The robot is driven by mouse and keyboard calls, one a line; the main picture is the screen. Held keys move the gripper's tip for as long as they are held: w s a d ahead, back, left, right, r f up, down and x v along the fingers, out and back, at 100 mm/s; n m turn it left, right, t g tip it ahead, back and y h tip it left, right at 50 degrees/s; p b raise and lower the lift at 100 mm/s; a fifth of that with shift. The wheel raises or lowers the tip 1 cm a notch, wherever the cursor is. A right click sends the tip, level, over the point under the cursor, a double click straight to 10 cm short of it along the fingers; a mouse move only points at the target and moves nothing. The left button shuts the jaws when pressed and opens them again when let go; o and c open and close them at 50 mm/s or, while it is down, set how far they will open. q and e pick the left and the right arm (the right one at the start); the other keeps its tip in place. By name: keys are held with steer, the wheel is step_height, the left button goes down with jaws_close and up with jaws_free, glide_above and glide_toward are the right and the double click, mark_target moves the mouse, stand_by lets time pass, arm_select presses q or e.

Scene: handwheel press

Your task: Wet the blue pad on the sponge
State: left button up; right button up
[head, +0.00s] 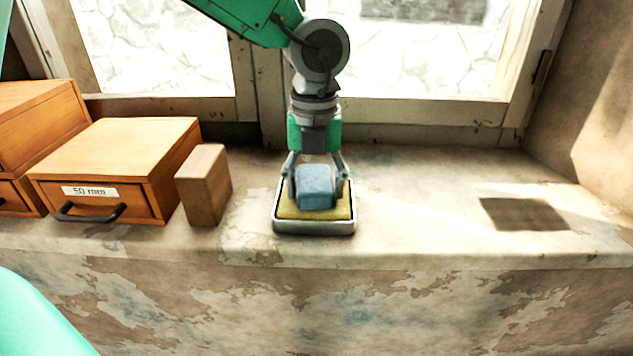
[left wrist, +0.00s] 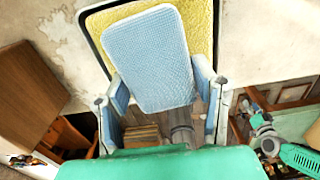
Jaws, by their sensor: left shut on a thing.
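The blue pad (head: 316,187) is held between the fingers of my left gripper (head: 316,182), which points down and is shut on it. The pad is right over the yellow sponge (head: 287,211), which lies in a shallow grey metal tray (head: 314,229) on the ledge. I cannot tell whether the pad touches the sponge. In the left wrist view the blue pad (left wrist: 150,60) sits between the two fingers of the left gripper (left wrist: 160,95), with the yellow sponge (left wrist: 200,30) behind it.
A wooden block (head: 203,186) stands upright left of the tray. Left of it is a wooden drawer box (head: 118,165) labelled 50 mm, with another wooden box (head: 35,130) at the far left. A window frame (head: 430,110) is behind. The ledge (head: 430,200) right of the tray is clear.

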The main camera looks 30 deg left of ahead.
mark_target(316, 181)
arm_select(q)
steer(key=shift+r+p, duration=2.4)
steer(key=shift+r, duration=1)
steer(key=shift+f, duration=0.1)
